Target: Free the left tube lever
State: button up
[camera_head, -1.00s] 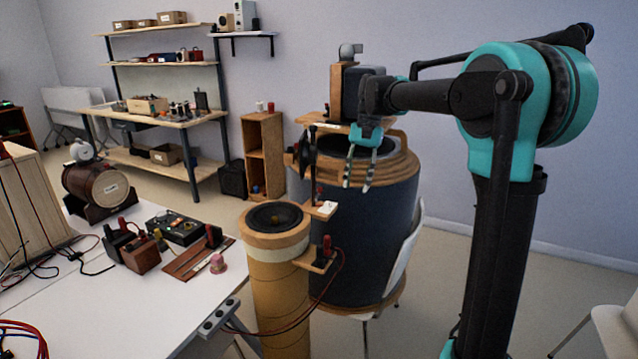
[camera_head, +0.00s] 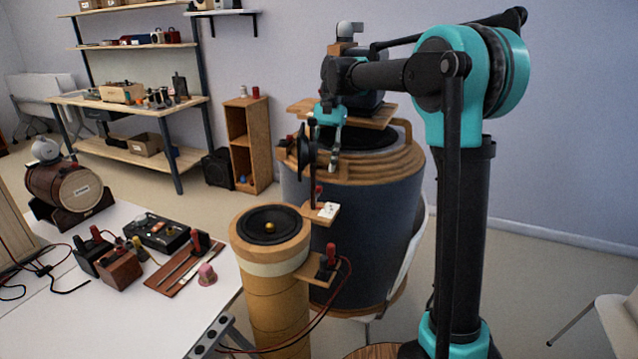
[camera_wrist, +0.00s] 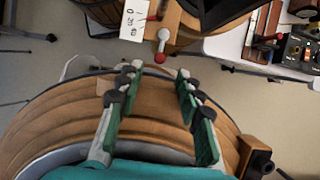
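A small wooden bracket (camera_head: 322,212) with a white card sits at the back right of the cardboard tube (camera_head: 275,290). A small red knob shows just above it. In the wrist view a short lever (camera_wrist: 163,36) with a red ball end (camera_wrist: 160,58) stands beside the white printed card (camera_wrist: 134,20), just beyond my fingertips. I cannot tell for certain whether this is the left tube lever. My gripper (camera_head: 334,165) points down above the big drum's front rim; its fingers look edge-on there. In the wrist view my gripper (camera_wrist: 157,72) is open, with nothing between its fingers.
The big dark drum (camera_head: 350,235) with stacked wooden rings stands behind the tube. A lower bracket (camera_head: 325,268) carries a red-topped terminal with red and black wires. A white table (camera_head: 130,315) with boxes and a small barrel lies left. Floor at right is open before a white chair.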

aim_at(319, 186)
jog(key=x, duration=0.6)
jog(key=shift+s+f, duration=0.1)
jog(key=shift+f, duration=0.2)
jog(key=shift+c, duration=0.6)
grip_shut()
